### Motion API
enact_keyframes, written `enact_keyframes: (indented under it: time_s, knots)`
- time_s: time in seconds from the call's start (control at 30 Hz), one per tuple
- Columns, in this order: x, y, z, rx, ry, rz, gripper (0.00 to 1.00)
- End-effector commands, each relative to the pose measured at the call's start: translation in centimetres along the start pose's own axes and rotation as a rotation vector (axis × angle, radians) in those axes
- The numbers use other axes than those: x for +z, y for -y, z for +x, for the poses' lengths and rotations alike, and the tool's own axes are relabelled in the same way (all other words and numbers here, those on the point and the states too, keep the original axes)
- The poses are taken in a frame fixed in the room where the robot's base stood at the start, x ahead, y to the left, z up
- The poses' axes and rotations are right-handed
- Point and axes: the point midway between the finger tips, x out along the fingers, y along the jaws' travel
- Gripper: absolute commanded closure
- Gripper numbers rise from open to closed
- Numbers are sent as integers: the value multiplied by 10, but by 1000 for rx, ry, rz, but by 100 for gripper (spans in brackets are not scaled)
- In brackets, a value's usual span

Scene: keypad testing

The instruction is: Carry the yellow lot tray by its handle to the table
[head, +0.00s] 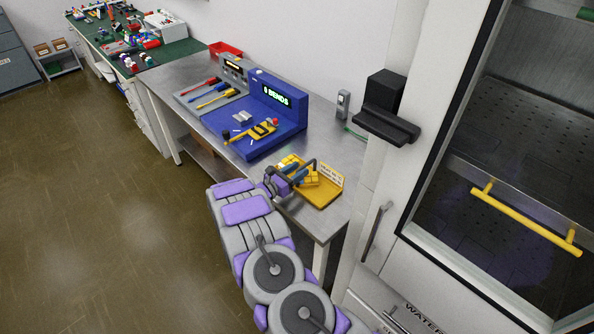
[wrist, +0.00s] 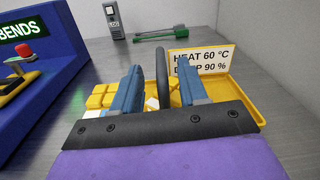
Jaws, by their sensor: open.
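The yellow lot tray (head: 321,197) rests on the near right end of the steel table, and it also shows in the wrist view (wrist: 236,98). It holds yellow blocks (wrist: 100,97) and a white sign reading "HEAT 60 °C" (wrist: 200,61), with a second line partly hidden. Its dark arched handle (wrist: 161,78) rises over the tray. My gripper (head: 291,172) is open at the tray. In the wrist view its two blue fingers (wrist: 158,68) stand on either side of the handle with gaps. The handle's lower part is hidden behind my gripper.
A blue test rig (head: 284,112) with a lit "BENDS" display stands left of the tray on the steel table (head: 338,150). A small grey device (head: 343,103) is near the wall. A glass-doored chamber with a yellow handle (head: 525,222) stands at the right. Floor at left is clear.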

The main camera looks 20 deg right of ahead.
Motion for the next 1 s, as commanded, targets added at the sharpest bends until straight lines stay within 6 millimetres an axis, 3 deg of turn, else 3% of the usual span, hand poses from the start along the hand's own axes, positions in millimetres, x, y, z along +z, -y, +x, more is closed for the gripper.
enact_keyframes:
  time_s: [0.5,0.83,1.0]
  knots:
    - [1,-2,-96,4,2,-2,57]
    - [0,-1,-114,3,-3,-3,57]
    - [10,-24,-115,92,-70,-62,57]
